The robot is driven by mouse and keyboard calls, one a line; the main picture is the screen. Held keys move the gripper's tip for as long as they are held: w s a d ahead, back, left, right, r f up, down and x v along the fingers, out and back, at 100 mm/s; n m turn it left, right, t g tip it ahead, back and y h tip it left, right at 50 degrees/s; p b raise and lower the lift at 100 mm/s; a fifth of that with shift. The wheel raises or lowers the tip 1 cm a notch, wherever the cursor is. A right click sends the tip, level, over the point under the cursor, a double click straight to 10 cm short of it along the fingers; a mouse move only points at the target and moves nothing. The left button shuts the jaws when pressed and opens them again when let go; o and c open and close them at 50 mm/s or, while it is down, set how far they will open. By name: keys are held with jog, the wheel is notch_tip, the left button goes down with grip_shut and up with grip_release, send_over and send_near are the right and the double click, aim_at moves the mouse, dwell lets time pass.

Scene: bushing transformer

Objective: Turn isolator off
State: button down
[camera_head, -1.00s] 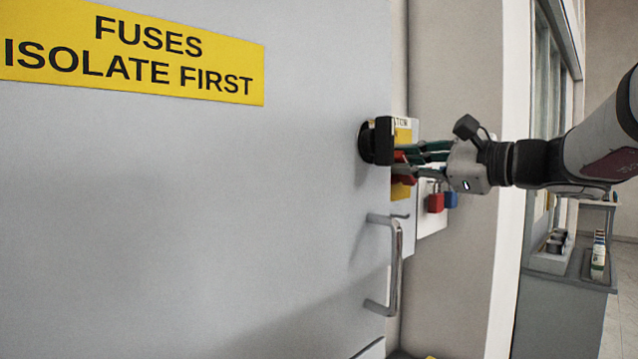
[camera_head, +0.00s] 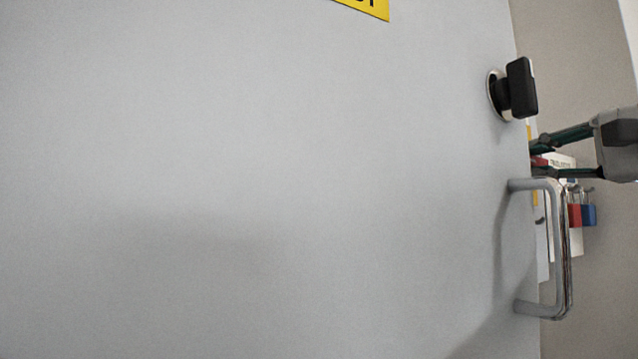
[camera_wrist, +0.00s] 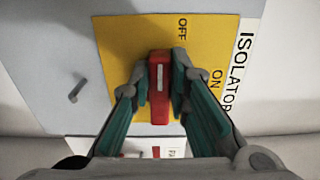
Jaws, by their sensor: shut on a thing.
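The isolator's red handle (camera_wrist: 160,88), with a white stripe along it, sits on a yellow plate (camera_wrist: 125,50) marked OFF and ON. In the wrist view it lies up and down the picture, its top end pointing toward the side of the word OFF; ON is to its right. My gripper (camera_wrist: 161,82) is shut on the handle, one green finger on each side. In the head view, my gripper (camera_head: 537,161) reaches in from the right past the grey door's edge. Only a bit of the red handle (camera_head: 539,162) shows there; most of the isolator is hidden behind the door.
The grey door (camera_head: 250,180) fills most of the head view. A black knob (camera_head: 520,88) sits above my gripper, and a metal pull handle (camera_head: 563,250) juts out just below. A red padlock (camera_head: 574,215) and a blue padlock (camera_head: 588,215) hang behind it.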

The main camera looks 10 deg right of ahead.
jog(key=shift+f, duration=0.1)
dwell(0.3)
jog(key=c, duration=1.5)
grip_release()
jog(key=v, duration=1.2)
